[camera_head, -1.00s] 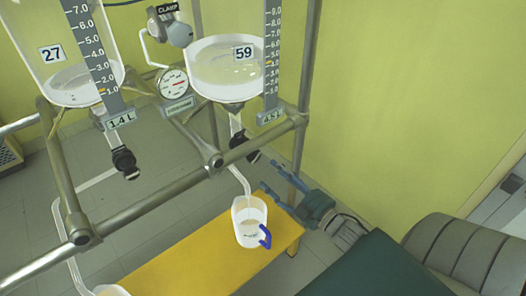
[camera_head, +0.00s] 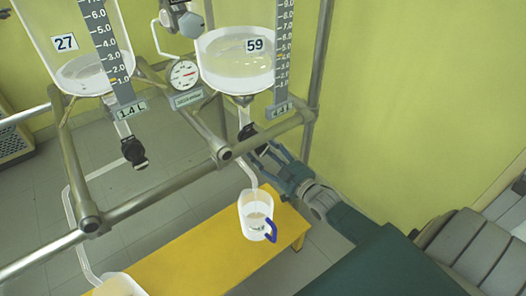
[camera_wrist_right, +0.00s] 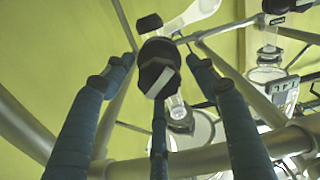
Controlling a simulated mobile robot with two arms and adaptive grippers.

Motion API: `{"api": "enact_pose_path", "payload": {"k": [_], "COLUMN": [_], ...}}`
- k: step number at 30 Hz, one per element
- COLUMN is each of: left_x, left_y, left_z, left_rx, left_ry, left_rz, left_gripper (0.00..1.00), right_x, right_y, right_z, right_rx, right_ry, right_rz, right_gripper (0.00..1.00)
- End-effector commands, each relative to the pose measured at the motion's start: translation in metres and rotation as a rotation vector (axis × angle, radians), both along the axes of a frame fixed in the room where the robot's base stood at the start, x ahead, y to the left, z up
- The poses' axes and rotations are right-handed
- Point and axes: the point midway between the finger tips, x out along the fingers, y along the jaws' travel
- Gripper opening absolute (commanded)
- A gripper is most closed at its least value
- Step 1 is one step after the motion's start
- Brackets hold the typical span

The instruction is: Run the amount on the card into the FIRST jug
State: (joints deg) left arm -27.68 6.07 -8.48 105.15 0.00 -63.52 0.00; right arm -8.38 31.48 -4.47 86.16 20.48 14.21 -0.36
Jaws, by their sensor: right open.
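A clear jug with a blue handle (camera_head: 257,215) stands on the yellow bench under the spout of vessel 59 (camera_head: 238,60); it seems to hold some pale liquid. Whether liquid is running from the spout is unclear. Vessel 59's plate (camera_head: 281,109) appears to read 4.4 L. Its black valve (camera_head: 251,137) is just left of my right gripper (camera_head: 262,155). In the right wrist view the valve knob (camera_wrist_right: 158,68) lies between the spread, open fingers, apart from them. A second jug (camera_head: 118,286) is cut off at bottom left. I cannot read a FIRST label. My left gripper is out of view.
Vessel 27 (camera_head: 80,75), plate 1.4 L, hangs at left with its own black valve (camera_head: 134,152) and a tube to the second jug. Metal frame bars (camera_head: 165,190) cross in front. A dial gauge (camera_head: 184,74) sits between the vessels. The yellow bench (camera_head: 190,262) is clear between the jugs.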

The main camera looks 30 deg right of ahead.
Motion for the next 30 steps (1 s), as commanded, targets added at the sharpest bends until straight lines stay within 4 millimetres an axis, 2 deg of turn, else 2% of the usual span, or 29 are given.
{"api": "enact_pose_path", "payload": {"k": [10,15,17,26,30], "left_x": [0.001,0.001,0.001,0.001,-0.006], "left_y": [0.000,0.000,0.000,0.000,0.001], "left_z": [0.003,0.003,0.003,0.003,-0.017], "left_rx": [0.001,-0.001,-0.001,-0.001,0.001], "left_ry": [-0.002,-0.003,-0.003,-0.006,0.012], "left_rz": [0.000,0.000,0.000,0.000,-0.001], "left_gripper": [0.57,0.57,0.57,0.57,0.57], "right_x": [0.004,0.004,0.004,0.004,0.004], "right_y": [0.001,0.001,0.001,0.001,0.000], "right_z": [0.000,0.000,0.001,0.003,0.005], "right_rx": [0.000,0.000,0.000,0.035,0.101], "right_ry": [0.000,0.000,-0.001,0.000,0.003], "right_rz": [0.000,0.000,0.001,0.002,0.001], "right_gripper": [0.55,0.21,0.12,0.12,0.12]}}
